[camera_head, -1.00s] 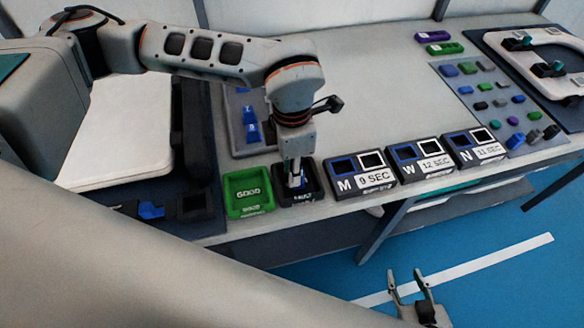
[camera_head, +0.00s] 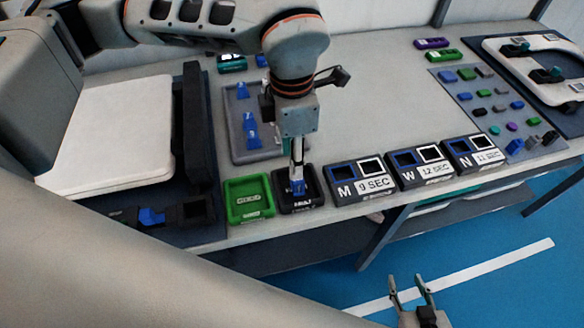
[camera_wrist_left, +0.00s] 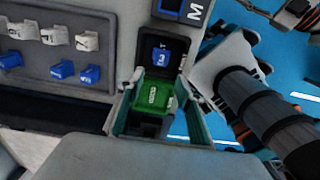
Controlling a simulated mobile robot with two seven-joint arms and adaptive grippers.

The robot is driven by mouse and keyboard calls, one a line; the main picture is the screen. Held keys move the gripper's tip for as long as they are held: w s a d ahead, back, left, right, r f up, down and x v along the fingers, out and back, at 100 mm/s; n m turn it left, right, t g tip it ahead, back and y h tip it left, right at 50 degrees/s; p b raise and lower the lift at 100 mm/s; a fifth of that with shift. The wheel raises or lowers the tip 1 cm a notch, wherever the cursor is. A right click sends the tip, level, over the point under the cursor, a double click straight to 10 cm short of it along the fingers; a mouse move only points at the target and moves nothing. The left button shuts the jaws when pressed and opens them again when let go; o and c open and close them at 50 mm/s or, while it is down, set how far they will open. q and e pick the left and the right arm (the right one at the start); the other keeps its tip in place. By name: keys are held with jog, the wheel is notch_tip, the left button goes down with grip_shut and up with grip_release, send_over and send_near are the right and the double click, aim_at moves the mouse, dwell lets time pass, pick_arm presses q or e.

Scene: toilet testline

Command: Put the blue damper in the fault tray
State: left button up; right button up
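The blue damper (camera_head: 298,187) sits in the black fault tray (camera_head: 316,204), under my left gripper. In the left wrist view the damper (camera_wrist_left: 161,57) shows a pale mark on its top and lies inside the dark fault tray (camera_wrist_left: 178,43). My left gripper (camera_head: 297,172) is above the tray. In the wrist view its fingers (camera_wrist_left: 160,84) stand apart with nothing between them, and the damper is beyond the tips. My right gripper (camera_head: 409,283) is low in front of the table over the blue floor, with its fingers apart and empty.
The green GOOD tray (camera_head: 248,212) adjoins the fault tray on the left. Boxes marked M (camera_head: 343,193), W and N stand to the right. A grey rack (camera_head: 238,145) with blue parts lies behind. A white toilet lid (camera_head: 115,135) is at left. The middle tabletop is clear.

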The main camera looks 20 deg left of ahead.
pick_arm(q)
jog(key=shift+r, duration=2.35)
